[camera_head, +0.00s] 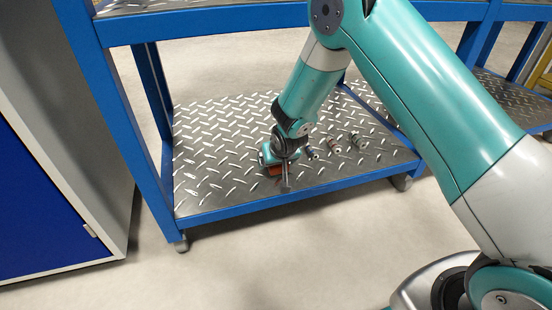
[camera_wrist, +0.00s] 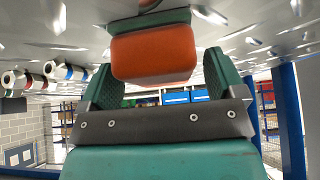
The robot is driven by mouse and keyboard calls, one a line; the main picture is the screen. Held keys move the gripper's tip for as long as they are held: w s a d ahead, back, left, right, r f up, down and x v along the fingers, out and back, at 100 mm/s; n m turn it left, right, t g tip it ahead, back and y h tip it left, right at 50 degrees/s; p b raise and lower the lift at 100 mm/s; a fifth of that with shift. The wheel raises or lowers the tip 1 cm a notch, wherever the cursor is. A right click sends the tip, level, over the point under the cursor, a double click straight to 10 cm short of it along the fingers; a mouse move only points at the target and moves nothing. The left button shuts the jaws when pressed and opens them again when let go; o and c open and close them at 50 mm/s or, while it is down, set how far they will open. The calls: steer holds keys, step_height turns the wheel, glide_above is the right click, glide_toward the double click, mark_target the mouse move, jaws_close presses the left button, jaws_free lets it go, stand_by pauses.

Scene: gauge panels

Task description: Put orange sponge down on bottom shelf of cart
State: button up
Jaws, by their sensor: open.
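The orange sponge (camera_head: 273,171) is at the bottom shelf (camera_head: 215,150) of the blue cart, right by my gripper (camera_head: 280,172). In the wrist view, the orange sponge (camera_wrist: 155,55) has a dark green layer on the side toward the metal shelf, which fills the top of that picture. It appears to rest on the shelf. My gripper (camera_wrist: 161,80) is open, with one green finger on each side of the sponge and visible gaps beside it. In the head view my wrist partly hides the sponge.
Several small cylindrical items, such as one (camera_head: 334,146), lie on the shelf right of my gripper. The left part of the shelf is bare. Blue cart posts (camera_head: 150,85) and the upper shelf edge (camera_head: 200,22) frame the space. A grey and blue cabinet (camera_head: 50,190) stands left.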

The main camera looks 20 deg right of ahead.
steer(key=s+a+r+n+g+y+p, duration=0.1)
steer(key=s+a+r+g+p, duration=0.15)
steer(key=s+r, duration=0.85)
steer(key=s+a+r+n+g+y+p, duration=0.15)
steer(key=s+r+p, duration=0.35)
steer(key=r, duration=0.9)
steer(key=s+r+n+g+y, duration=0.1)
steer(key=s+r, duration=0.3)
steer(key=s, duration=0.5)
steer(key=s+r+n+g+b, duration=0.1)
steer(key=s+r+n, duration=0.2)
steer(key=s, duration=0.7)
step_height(320, 180, up, 2)
steer(key=shift+s+a+r+n+g+y, duration=0.2)
steer(key=shift+s+a+n+g+y, duration=0.05)
steer(key=shift+n+g+y, duration=0.1)
